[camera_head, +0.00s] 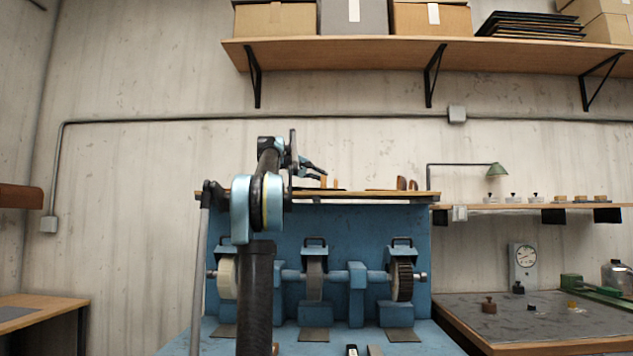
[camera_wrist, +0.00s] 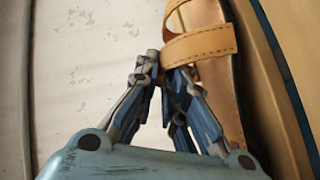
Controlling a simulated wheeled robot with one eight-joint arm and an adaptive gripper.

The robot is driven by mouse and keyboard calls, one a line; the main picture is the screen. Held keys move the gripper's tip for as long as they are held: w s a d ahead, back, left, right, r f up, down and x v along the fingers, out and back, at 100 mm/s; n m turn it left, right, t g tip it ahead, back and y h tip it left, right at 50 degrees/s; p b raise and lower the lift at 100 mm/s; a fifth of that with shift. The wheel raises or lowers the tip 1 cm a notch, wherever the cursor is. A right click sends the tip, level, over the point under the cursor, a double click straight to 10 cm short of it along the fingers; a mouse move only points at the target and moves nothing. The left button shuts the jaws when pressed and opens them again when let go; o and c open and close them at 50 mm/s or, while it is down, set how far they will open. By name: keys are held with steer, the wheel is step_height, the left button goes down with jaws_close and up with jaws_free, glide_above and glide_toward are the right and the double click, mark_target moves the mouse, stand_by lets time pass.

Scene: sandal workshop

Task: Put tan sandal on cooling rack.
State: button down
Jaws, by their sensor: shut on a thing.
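In the wrist view a tan sandal (camera_wrist: 200,46) with stitched straps and a brown sole lies at the top, right of centre. My gripper (camera_wrist: 166,66) is at its strap, with the right finger against the strap edge, and is shut on it. The exact contact is partly hidden. In the head view my gripper (camera_head: 318,172) is just above the wooden shelf (camera_head: 375,193) on top of the blue machine. Small tan parts (camera_head: 324,182) show beneath the fingertips. I cannot make out a cooling rack for certain in either view.
Brown upright pieces (camera_head: 401,183) stand farther right on the same shelf. A blue grinding machine (camera_head: 337,248) with several wheels is below. A long wall shelf (camera_head: 400,53) with boxes hangs above. A dark-topped bench (camera_head: 530,318) is at the right.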

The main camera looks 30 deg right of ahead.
steer(key=shift+f, duration=0.45)
steer(key=c, duration=1.7)
jaws_free()
steer(key=shift+f, duration=0.1)
steer(key=shift+o, duration=0.2)
steer(key=v, duration=1.2)
